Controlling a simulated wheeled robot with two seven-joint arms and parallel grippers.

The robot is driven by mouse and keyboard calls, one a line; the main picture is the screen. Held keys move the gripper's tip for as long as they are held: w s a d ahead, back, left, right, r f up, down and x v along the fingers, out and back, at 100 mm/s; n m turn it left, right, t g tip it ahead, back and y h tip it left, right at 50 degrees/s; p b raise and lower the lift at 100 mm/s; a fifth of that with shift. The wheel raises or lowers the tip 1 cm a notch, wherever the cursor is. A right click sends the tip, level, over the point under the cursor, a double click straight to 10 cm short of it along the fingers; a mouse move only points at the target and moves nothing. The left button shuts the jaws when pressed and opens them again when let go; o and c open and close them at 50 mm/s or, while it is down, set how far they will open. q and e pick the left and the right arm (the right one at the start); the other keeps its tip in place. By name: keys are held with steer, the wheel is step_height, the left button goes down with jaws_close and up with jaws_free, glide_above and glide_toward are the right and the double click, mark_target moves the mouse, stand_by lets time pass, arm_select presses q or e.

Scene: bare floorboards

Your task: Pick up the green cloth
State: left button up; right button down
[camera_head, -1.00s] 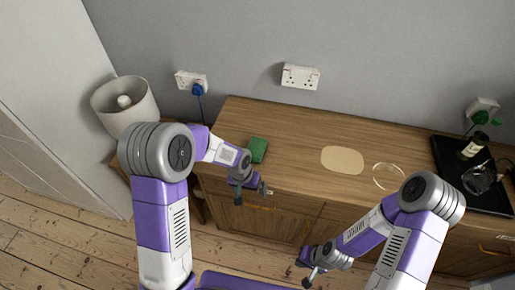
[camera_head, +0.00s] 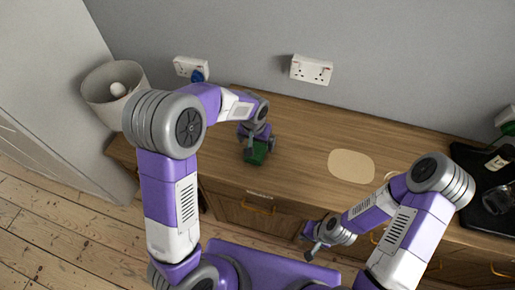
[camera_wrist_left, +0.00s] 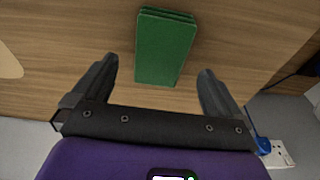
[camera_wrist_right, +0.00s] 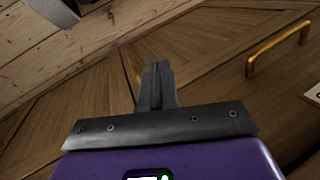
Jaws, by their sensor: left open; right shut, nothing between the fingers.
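The green cloth (camera_head: 256,152) is a folded rectangular stack lying on the wooden sideboard top, near its front edge at the left. In the left wrist view the cloth (camera_wrist_left: 166,47) sits centred ahead of the fingers. My left gripper (camera_head: 260,148) is over the cloth in the head view. In the left wrist view its fingers (camera_wrist_left: 158,75) are open, one to each side of the cloth's line, with nothing held. My right gripper (camera_head: 312,245) is in front of the sideboard, and its fingers (camera_wrist_right: 157,72) are shut and empty.
The sideboard (camera_head: 310,130) has a flat beige oval mat (camera_head: 351,166) right of the cloth. A black tray (camera_head: 485,190) with a bottle and glassware is at the far right. Wall sockets (camera_head: 311,70) are behind.

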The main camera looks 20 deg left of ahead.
mark_target(257, 148)
arm_select(q)
steer(key=f, duration=0.1)
steer(key=f+b, duration=0.1)
steer(key=f, duration=0.2)
steer(key=shift+w+f, duration=0.25)
steer(key=shift+f, duration=0.15)
steer(key=c, duration=1.1)
